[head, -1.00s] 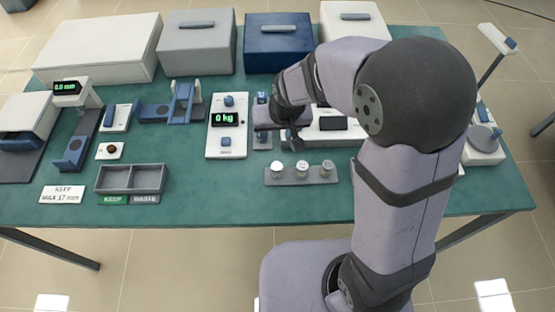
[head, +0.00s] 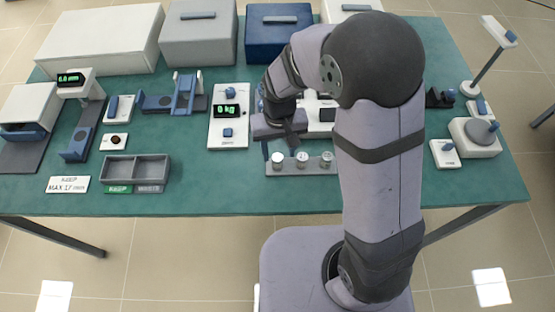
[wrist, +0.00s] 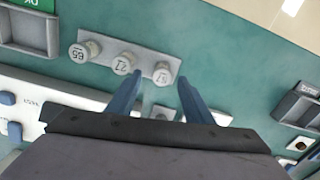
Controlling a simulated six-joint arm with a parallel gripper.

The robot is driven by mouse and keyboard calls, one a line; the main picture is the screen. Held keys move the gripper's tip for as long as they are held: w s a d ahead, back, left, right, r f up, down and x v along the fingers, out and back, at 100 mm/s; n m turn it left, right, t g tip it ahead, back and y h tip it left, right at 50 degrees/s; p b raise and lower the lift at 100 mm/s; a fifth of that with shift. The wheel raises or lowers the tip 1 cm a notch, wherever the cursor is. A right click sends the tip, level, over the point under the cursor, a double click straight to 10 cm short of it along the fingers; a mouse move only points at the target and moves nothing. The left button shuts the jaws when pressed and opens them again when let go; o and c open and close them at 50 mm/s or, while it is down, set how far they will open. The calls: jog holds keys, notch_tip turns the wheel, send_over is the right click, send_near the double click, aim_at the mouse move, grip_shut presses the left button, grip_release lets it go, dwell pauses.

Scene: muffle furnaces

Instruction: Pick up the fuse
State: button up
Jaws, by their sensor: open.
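A grey rack (head: 289,171) stands near the table's front edge, holding three short white-topped cylinders. In the wrist view the rack (wrist: 105,45) carries cylinders marked 65 (wrist: 79,53), 27 (wrist: 122,65) and 57 (wrist: 162,75). I cannot tell which thing is the fuse; nothing in view is labelled so. My gripper (head: 290,138) is just behind the rack in the head view. In the wrist view my gripper (wrist: 159,80) is open and empty, with its two blue fingers on either side of the cylinder marked 57 in the picture. The height gap is unclear.
A scale reading 0 kg (head: 228,130) stands left of my gripper. Furnace boxes (head: 198,40) line the back. Green table (head: 220,190) is clear between tray and rack.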

aim_at(277, 158)
jog(key=shift+s+a+f+p, duration=0.1)
jog(key=shift+f+p, duration=0.3)
jog(key=shift+f, duration=0.85)
jog(key=shift+a+f+p, duration=0.1)
jog(key=shift+f+p, duration=0.25)
jog(key=shift+f, duration=0.9)
jog(key=shift+c, duration=0.6)
jog(key=c, duration=1.1)
